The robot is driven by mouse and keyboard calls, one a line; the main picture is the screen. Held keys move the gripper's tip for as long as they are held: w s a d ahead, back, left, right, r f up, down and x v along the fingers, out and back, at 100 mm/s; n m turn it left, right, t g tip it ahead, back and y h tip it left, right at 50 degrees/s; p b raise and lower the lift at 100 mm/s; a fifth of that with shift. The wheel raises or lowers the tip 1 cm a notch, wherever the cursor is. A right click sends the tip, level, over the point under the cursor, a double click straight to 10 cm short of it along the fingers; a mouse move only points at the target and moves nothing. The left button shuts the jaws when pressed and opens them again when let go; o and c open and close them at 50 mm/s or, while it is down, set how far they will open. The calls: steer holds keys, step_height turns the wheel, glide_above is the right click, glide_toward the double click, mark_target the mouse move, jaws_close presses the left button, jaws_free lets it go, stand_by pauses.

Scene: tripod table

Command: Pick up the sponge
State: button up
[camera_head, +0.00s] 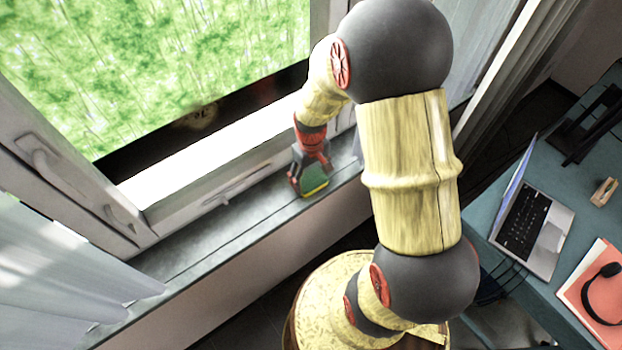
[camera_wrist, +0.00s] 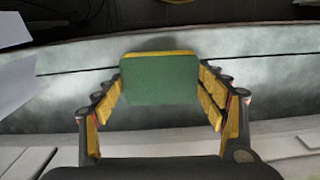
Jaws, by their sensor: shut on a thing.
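The sponge (camera_wrist: 160,80) is a green block with a yellow layer along its far edge. In the wrist view it sits between the two yellow-padded fingers of my gripper (camera_wrist: 160,95), which are shut on it. In the head view my gripper (camera_head: 312,172) points down at the window sill (camera_head: 235,218), with the green and yellow sponge (camera_head: 314,181) at its fingertips. I cannot tell whether the sponge touches the sill or hangs just above it.
The window frame (camera_head: 215,178) stands right behind my gripper. A round patterned table (camera_head: 318,290) is below my arm. At the right, a desk holds a laptop (camera_head: 533,215), a headset (camera_head: 596,292) and a small wooden item (camera_head: 604,191). A pale curtain (camera_head: 50,285) hangs at the left.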

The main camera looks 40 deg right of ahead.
mark_target(311, 180)
steer(key=shift+r, duration=0.65)
step_height(311, 180, up, 3)
steer(key=shift+s+f+p, duration=0.15)
steer(key=shift+f+p, duration=0.05)
steer(key=shift+p, duration=0.6)
steer(key=s+r+p, duration=0.1)
steer(key=s+r, duration=0.2)
steer(key=s, duration=0.1)
steer(key=s+a+r+p, duration=0.1)
steer(key=s+r, duration=0.2)
steer(key=s, duration=0.2)
steer(key=s+a+r+p, duration=0.1)
steer(key=s+r, duration=0.2)
steer(key=s, duration=0.1)
steer(key=shift+s+a, duration=0.25)
steer(key=shift+o, duration=0.5)
steer(key=shift+c, duration=0.6)
steer(key=c, duration=0.3)
